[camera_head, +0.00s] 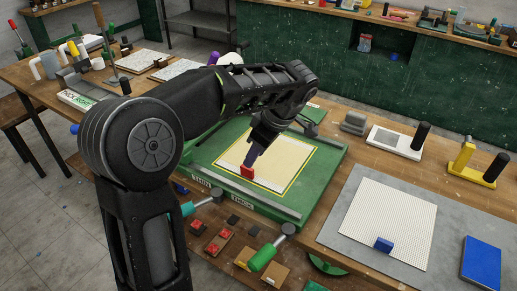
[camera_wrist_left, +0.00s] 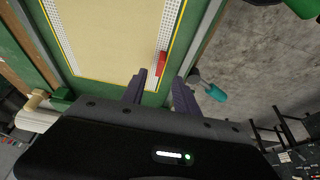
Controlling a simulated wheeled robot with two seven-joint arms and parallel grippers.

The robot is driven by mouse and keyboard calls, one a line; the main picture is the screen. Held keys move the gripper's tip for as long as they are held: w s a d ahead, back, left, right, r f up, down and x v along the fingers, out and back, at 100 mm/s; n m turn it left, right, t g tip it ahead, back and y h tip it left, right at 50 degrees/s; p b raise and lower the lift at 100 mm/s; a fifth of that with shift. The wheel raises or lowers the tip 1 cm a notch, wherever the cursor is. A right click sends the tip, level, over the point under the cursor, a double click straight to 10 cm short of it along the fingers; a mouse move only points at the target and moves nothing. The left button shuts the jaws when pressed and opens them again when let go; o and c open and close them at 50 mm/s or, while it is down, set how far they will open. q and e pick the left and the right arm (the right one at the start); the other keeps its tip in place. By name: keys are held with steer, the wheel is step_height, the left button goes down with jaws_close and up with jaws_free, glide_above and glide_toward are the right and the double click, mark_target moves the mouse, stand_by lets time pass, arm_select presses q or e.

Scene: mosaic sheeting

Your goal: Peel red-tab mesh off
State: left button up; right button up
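A cream sheet with white mesh showing along its edges (camera_head: 285,165) lies inside a yellow outline on a green board (camera_head: 327,165). A red tab (camera_head: 247,171) sits at its near left corner. In the left wrist view the red tab (camera_wrist_left: 161,64) lies by the mesh edge, just beyond my fingertips. My left gripper (camera_head: 252,157) points down over that corner. In the left wrist view the gripper (camera_wrist_left: 163,82) has its two dark fingers apart with nothing between them. Whether a fingertip touches the tab cannot be told. My right gripper is not in view.
Right of the board, a white mesh sheet (camera_head: 378,213) with a blue tab (camera_head: 384,244) lies on a grey mat (camera_head: 447,235). A blue block (camera_head: 481,262), a yellow tool (camera_head: 464,160) and a white float (camera_head: 396,142) are nearby. Teal-handled (camera_head: 203,203) and green-handled (camera_head: 264,257) clamps line the near edge.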

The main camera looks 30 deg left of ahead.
arm_select(q)
steer(key=x, duration=0.6)
steer(key=shift+p, duration=0.4)
jaws_close()
stand_by(0.4)
